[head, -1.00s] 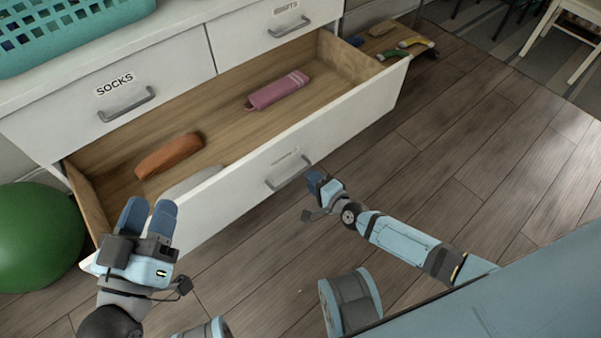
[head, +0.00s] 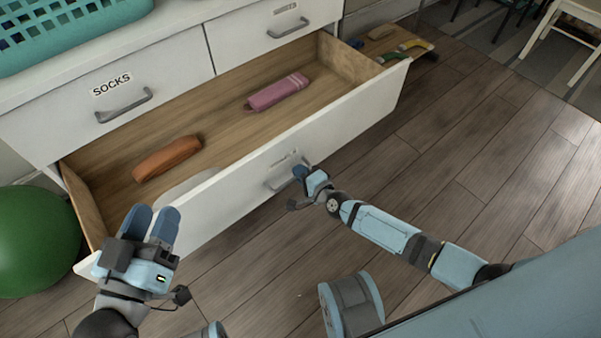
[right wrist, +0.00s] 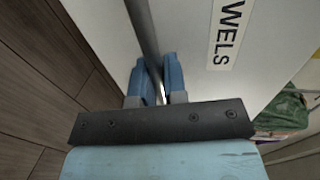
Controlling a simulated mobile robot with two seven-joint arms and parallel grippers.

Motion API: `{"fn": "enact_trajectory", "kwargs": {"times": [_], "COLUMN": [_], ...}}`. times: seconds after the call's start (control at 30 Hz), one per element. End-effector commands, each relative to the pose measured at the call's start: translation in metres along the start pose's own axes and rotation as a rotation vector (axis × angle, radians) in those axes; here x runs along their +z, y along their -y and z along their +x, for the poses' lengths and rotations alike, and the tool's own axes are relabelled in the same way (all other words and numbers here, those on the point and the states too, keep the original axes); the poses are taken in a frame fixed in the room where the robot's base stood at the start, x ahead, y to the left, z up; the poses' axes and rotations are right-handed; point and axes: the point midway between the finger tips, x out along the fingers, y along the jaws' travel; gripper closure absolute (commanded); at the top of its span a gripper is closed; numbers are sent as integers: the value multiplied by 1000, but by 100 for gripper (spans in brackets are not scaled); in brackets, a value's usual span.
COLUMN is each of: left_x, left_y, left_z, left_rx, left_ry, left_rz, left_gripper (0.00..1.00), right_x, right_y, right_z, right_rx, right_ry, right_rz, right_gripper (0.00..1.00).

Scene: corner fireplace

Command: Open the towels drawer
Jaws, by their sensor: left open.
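The towels drawer (head: 235,175) is the wide lower drawer. It stands pulled out, with its inside showing. Its label (right wrist: 229,35) reads "WELS" in the right wrist view, the rest cut off. My right gripper (head: 301,172) is at the right end of the drawer's grey bar handle (head: 270,186). In the right wrist view the bar (right wrist: 143,30) runs between the two blue fingers of this gripper (right wrist: 156,85); whether they press on it is unclear. My left gripper (head: 152,225) is open and empty, in front of the drawer's left part.
An orange case (head: 167,158), a pink case (head: 278,92) and a partly hidden pale item lie in the drawer. A green ball (head: 35,240) is at the left. A teal basket (head: 70,30) stands on top. The wooden floor (head: 460,150) at right is clear.

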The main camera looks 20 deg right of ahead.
Motion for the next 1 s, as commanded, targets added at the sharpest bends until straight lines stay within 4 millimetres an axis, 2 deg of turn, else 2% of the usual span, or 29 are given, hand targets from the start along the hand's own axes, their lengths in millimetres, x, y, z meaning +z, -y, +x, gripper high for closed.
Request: {"fn": "enact_trajectory", "kwargs": {"times": [0.17, 0.3, 0.47, 0.8, 0.83, 0.9, 1.0], "left_x": [4, 19, 29, 29, 29, 29, 29], "left_y": [1, 4, 5, 4, 4, 4, 4], "left_z": [0, 0, 0, 0, 0, 0, 0], "left_rx": [0, 3, 8, 9, 9, 9, 9], "left_ry": [3, 48, 89, 95, 95, 95, 95], "left_rz": [-1, 2, 0, -2, -2, -2, -2], "left_gripper": [57, 57, 57, 57, 57, 57, 57], "right_x": [0, 0, 0, 0, 0, 0, 0], "right_y": [1, 6, 11, 13, 13, 13, 13], "right_z": [10, 38, 61, 64, 64, 64, 64], "right_rx": [-2, -3, -1, 1, 1, 1, 0], "right_ry": [-1, -1, 0, 0, 0, 0, 0], "right_rz": [0, 2, 1, 0, 0, 0, 0], "right_gripper": [100, 100, 100, 100, 81, 65, 63]}}
